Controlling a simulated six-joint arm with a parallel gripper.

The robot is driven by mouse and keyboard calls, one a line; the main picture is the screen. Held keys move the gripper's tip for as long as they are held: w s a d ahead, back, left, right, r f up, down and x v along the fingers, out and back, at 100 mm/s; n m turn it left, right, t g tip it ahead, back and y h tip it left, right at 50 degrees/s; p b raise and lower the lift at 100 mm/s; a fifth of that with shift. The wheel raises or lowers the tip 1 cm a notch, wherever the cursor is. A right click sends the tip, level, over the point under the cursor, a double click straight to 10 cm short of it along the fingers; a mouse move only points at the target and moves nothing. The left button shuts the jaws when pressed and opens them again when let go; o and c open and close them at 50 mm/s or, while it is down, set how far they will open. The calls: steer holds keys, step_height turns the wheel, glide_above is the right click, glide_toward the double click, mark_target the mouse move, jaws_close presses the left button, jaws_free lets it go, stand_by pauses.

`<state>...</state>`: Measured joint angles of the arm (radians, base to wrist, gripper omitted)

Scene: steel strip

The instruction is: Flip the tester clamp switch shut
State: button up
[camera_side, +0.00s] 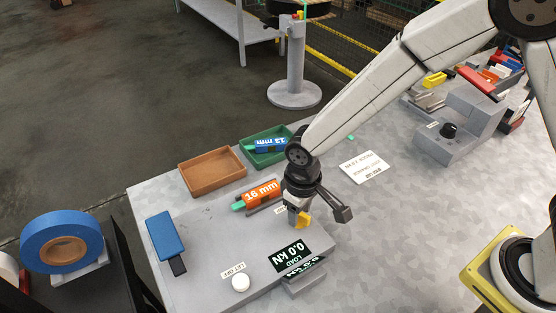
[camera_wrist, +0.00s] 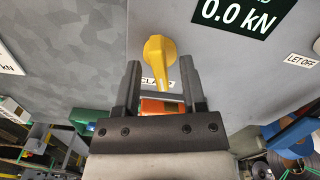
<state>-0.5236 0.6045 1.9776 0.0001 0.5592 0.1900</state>
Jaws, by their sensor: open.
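The yellow clamp switch (camera_side: 304,219) stands on the grey tester (camera_side: 215,258), close beneath my gripper (camera_side: 298,212). In the wrist view the yellow switch (camera_wrist: 158,58) shows between and just beyond the tips of my gripper (camera_wrist: 161,70). The two dark fingers are apart, one on each side of its lower end; I cannot tell whether they touch it. A label partly reading "CLAMP" sits behind the switch. An orange "16 mm" piece (camera_side: 262,193) lies at the tester's far side, beside my gripper. The load display (camera_side: 291,256) reads 0.0 kN.
A white "LET OFF" button (camera_side: 240,282) is at the tester's front. A blue tool (camera_side: 165,236) lies at its left. An empty brown tray (camera_side: 212,172) and a green tray (camera_side: 262,158) holding a blue piece stand behind. The table to the right is mostly clear around a white sign (camera_side: 364,167).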

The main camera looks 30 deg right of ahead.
steer(key=shift+r, duration=3.8)
steer(key=shift+d, duration=0.1)
steer(key=s+d+m+t, duration=0.1)
steer(key=s+d+m, duration=0.1)
steer(key=d, duration=0.8)
steer(key=s+d+m+t, duration=0.1)
steer(key=s+d, duration=0.4)
steer(key=d, duration=0.5)
steer(key=shift+s+d+r+m+t, duration=0.2)
steer(key=shift+r+m+t, duration=0.1)
steer(key=shift+m, duration=0.1)
